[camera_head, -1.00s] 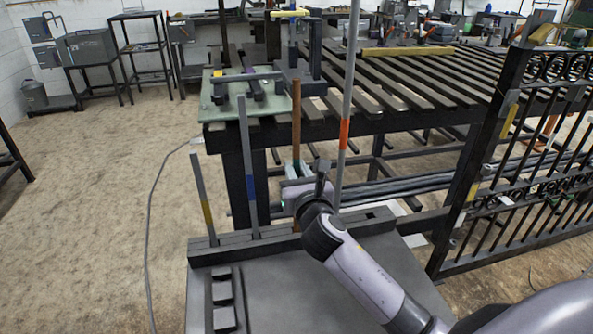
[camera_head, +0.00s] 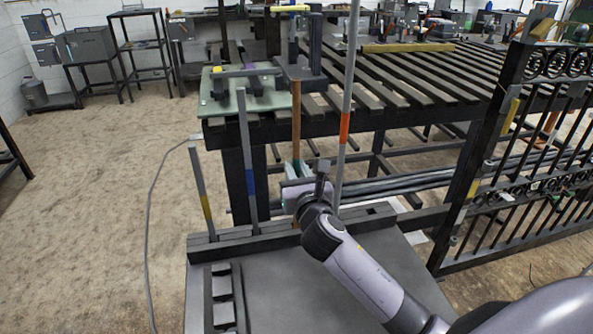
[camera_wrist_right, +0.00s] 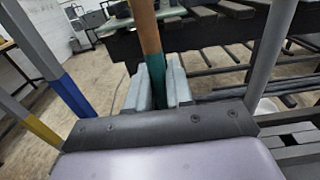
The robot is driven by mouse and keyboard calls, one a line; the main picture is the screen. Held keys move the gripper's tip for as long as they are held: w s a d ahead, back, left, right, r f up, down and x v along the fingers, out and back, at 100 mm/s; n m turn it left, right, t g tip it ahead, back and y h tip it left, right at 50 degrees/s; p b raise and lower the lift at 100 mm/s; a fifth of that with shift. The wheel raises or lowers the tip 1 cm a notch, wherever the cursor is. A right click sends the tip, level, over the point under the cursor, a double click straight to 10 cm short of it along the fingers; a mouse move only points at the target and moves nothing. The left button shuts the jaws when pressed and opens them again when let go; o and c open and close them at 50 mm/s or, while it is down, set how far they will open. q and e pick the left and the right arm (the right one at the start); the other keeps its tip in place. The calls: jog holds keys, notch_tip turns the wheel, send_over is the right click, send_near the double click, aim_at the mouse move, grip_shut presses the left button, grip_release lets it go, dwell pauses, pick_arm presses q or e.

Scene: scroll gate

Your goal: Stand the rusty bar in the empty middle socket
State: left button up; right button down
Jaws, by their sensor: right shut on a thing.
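The rusty bar (camera_head: 296,122) is brown with a green band and stands about upright. My right gripper (camera_head: 298,195) is shut around it at the green band. The right wrist view shows the two pale fingers (camera_wrist_right: 156,88) on either side of the rusty bar (camera_wrist_right: 147,30). A dark socket rack (camera_head: 232,247) holds a yellow-banded bar (camera_head: 201,190), a blue-banded bar (camera_head: 246,155) and a grey bar with an orange band (camera_head: 349,90). The rusty bar is between the blue-banded and orange-banded bars. The middle socket is hidden behind my gripper and arm. My left gripper is out of view.
A slatted steel table (camera_head: 430,75) stands behind the rack, with a pale green plate (camera_head: 214,100) and a clamp at its near corner. An ornate black gate (camera_head: 530,150) is at the right. Open floor (camera_head: 100,190) lies at the left.

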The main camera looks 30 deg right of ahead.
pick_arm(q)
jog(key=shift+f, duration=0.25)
pick_arm(e)
jog(key=shift+f, duration=0.3)
jog(key=c, duration=1)
grip_release()
jog(key=shift+o, duration=0.3)
jog(key=shift+f, duration=0.2)
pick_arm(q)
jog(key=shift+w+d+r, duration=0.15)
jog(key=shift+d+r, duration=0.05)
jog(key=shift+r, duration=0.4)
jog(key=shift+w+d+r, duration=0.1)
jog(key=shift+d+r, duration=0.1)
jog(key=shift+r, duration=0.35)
pick_arm(e)
jog(key=v, duration=0.7)
jog(key=shift+r, duration=0.15)
